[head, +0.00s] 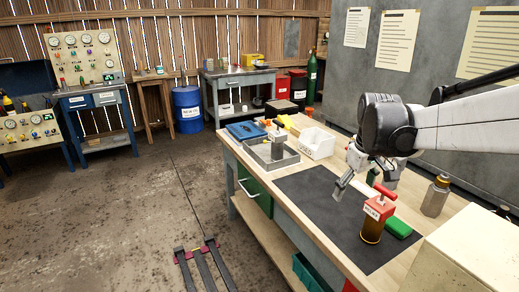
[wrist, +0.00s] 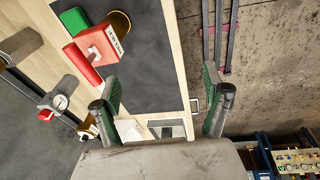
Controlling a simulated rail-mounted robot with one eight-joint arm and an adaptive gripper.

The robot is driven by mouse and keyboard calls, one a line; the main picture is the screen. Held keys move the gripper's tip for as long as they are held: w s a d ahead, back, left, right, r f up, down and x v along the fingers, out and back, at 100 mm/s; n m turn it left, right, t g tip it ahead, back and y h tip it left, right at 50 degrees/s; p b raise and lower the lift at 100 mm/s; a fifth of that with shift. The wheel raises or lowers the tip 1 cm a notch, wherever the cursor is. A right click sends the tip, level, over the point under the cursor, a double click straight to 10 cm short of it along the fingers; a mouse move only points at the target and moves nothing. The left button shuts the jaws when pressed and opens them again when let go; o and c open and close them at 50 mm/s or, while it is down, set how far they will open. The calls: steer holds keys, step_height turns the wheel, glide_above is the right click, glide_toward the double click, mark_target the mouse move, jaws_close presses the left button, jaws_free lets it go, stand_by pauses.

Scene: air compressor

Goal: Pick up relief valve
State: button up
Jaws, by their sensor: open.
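The relief valve (head: 376,212) has a red labelled block with a red handle on top and a brass-coloured cylinder below. It stands upright on the dark mat (head: 318,207) of the workbench. In the wrist view the valve (wrist: 100,45) is at the upper left, outside the space between the fingers. My gripper (head: 357,184) is above the mat, behind and a little left of the valve in the head view. In the wrist view its green-padded fingers (wrist: 161,82) are wide apart with nothing between them.
A green block (head: 399,228) lies close to the valve's right. A metal bottle-like part (head: 435,196) stands farther right. A white bin (head: 317,144) and grey tray (head: 270,155) are at the far end of the bench. The mat's left part is clear.

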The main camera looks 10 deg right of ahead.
step_height(320, 180, up, 3)
steer(key=n+g+p, duration=0.1)
steer(key=g+p, duration=0.1)
steer(key=p, duration=0.6)
glide_above(381, 200)
steer(key=shift+w+d+f+y, duration=0.15)
steer(key=shift+w+d+y, duration=0.05)
steer(key=shift+w+y, duration=0.15)
steer(key=shift+d+f, duration=0.1)
steer(key=shift+d, duration=0.15)
step_height(381, 200, down, 8)
steer(key=shift+f, duration=0.15)
steer(key=shift+s+a+f, duration=0.1)
steer(key=shift+f, duration=1.3)
steer(key=shift+s+a+f, duration=0.1)
steer(key=shift+f, duration=1.3)
steer(key=shift+c, duration=0.2)
steer(key=c, duration=1.9)
